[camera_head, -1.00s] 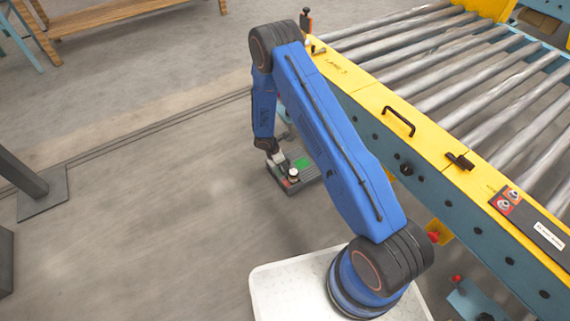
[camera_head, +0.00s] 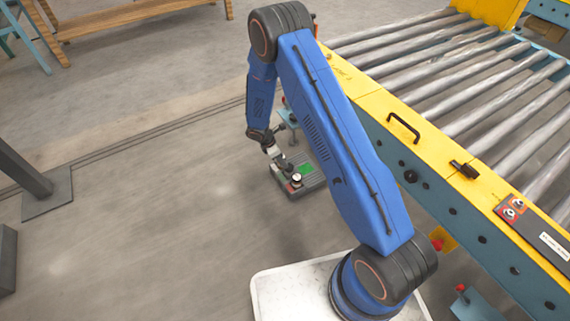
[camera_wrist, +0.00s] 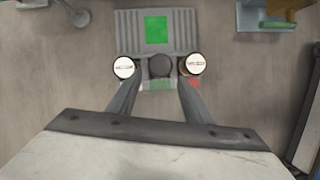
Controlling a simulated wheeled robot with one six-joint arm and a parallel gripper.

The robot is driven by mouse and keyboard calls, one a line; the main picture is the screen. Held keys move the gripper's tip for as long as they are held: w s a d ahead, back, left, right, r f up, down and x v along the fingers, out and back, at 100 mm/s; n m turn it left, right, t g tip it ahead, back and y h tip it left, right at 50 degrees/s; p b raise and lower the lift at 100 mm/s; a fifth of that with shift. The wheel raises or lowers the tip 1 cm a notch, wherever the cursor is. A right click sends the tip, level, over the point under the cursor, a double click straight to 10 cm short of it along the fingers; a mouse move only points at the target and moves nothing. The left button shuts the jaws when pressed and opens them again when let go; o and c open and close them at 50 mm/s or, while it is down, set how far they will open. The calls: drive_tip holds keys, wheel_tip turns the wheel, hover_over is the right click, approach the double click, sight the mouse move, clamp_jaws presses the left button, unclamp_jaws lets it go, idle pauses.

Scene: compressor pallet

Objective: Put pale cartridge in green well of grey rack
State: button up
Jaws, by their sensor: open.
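The grey rack (camera_head: 313,184) stands on the floor beside the conveyor; it also shows ahead in the wrist view (camera_wrist: 184,29). Its green well (camera_wrist: 156,29) is bare, and it shows in the head view too (camera_head: 306,169). Two pale round tops, left (camera_wrist: 124,67) and right (camera_wrist: 195,65), flank a dark round piece (camera_wrist: 160,66) near the rack's near edge. I cannot tell surely which top is the pale cartridge. My gripper (camera_wrist: 158,84) is open, one finger reaching toward each pale top; contact is unclear. In the head view my gripper (camera_head: 280,159) hangs over the rack's far-left side.
A roller conveyor with a yellow rail (camera_head: 375,95) runs along the right, close to the rack. A dark post on a foot plate (camera_head: 47,192) stands at left. A wooden bench (camera_head: 130,14) is at the back. The floor left of the rack is clear.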

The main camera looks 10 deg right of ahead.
drive_tip(key=s+d+r+m, duration=0.3)
drive_tip(key=s+r, duration=0.1)
drive_tip(key=r, duration=0.9)
drive_tip(key=s+d+r+m+t+y, duration=0.1)
drive_tip(key=s+d+r+m, duration=0.2)
drive_tip(key=r, duration=1)
drive_tip(key=s+d+r+m, duration=0.3)
drive_tip(key=s+r+m, duration=0.1)
drive_tip(key=r, duration=0.9)
drive_tip(key=s+d+r+m+t+y, duration=0.1)
drive_tip(key=s+r+m, duration=0.1)
drive_tip(key=s+r, duration=0.5)
drive_tip(key=s+d+r+m+y, duration=0.1)
drive_tip(key=s+d+r+m, duration=0.15)
drive_tip(key=s+r, duration=0.4)
drive_tip(key=s+a+r+m+t+y, duration=0.1)
drive_tip(key=s+m, duration=0.4)
drive_tip(key=s, duration=1.3)
drive_tip(key=shift+s+a+r+t, duration=0.25)
drive_tip(key=shift+a+t, duration=0.05)
drive_tip(key=shift+t, duration=0.3)
drive_tip(key=shift+c, duration=0.4)
